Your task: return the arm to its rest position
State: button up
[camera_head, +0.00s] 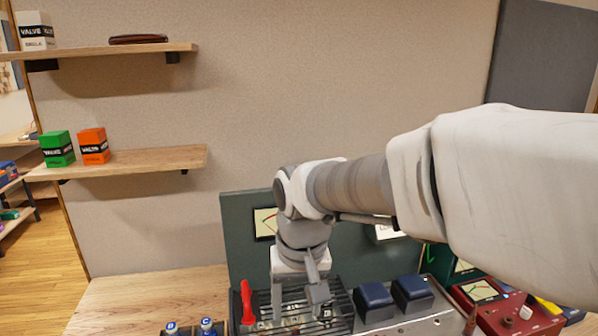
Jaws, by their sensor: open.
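My arm reaches in from the right edge and bends down at the wrist. My gripper (294,308) points down over the dark slotted top of an amplifier chassis (343,307) on the bench. Its jaws are apart, and I see nothing held between them. I cannot tell whether the fingertips touch the slotted top. The arm hides part of the green panel behind it.
Dark blue blocks (374,299) stand right of my gripper, and a red-handled tool (248,302) stands close on its left. A red meter box (505,308) is at the lower right. Wall shelves (150,158) with small boxes are at left.

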jog(key=s+d+r+m+t+p, duration=0.1)
jog(key=s+d+r+t, duration=0.2)
jog(key=s+d, duration=0.8)
jog(key=d+r, duration=0.2)
jog(key=d, duration=0.1)
jog(key=shift+s+d+r+m+t+h, duration=0.2)
jog(key=shift+s+d+m+t+h, duration=0.1)
jog(key=shift+s+m+t, duration=0.1)
jog(key=shift+w, duration=0.1)
dwell(0.4)
